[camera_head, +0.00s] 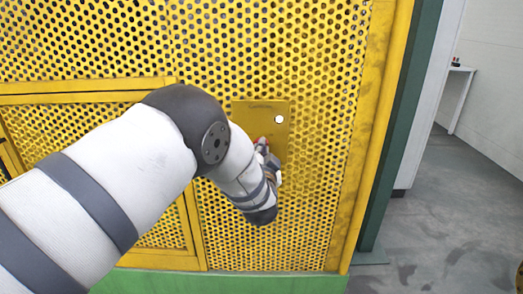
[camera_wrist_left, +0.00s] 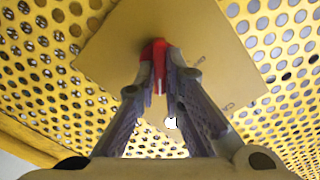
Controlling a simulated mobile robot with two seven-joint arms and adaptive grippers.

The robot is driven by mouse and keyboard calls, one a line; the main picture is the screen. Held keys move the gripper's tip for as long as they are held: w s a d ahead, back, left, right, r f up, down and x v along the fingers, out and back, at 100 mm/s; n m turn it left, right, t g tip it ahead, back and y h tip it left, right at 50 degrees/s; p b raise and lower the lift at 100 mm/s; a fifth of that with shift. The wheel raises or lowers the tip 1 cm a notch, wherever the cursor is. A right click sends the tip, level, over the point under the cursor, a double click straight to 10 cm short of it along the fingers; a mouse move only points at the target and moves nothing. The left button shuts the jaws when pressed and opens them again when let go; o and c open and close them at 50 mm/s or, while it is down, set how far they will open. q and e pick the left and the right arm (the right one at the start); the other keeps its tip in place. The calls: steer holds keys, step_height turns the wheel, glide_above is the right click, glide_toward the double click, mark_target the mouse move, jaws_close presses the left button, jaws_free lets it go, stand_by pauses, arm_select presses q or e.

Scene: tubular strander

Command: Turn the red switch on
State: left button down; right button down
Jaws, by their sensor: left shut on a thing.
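The red switch (camera_wrist_left: 153,52) sits on a plain yellow plate (camera_wrist_left: 110,50) fixed to the perforated yellow panel. My left gripper (camera_wrist_left: 160,75) has its two fingers closed in around the switch, one on each side, in the left wrist view. In the head view a bit of the red switch (camera_head: 262,141) shows beside my left gripper (camera_head: 268,155), low on the yellow plate (camera_head: 260,108). My left forearm and wrist hide most of the gripper there. My right gripper is in neither view.
A yellow frame post and a green post (camera_head: 402,120) stand to the right. Open grey floor (camera_head: 445,215) and a white table (camera_head: 460,90) lie beyond.

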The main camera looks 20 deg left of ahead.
arm_select(q)
steer(key=shift+f+m, duration=0.15)
steer(key=shift+m, duration=0.15)
steer(key=c, duration=1.7)
jaws_free()
steer(key=v, duration=1.2)
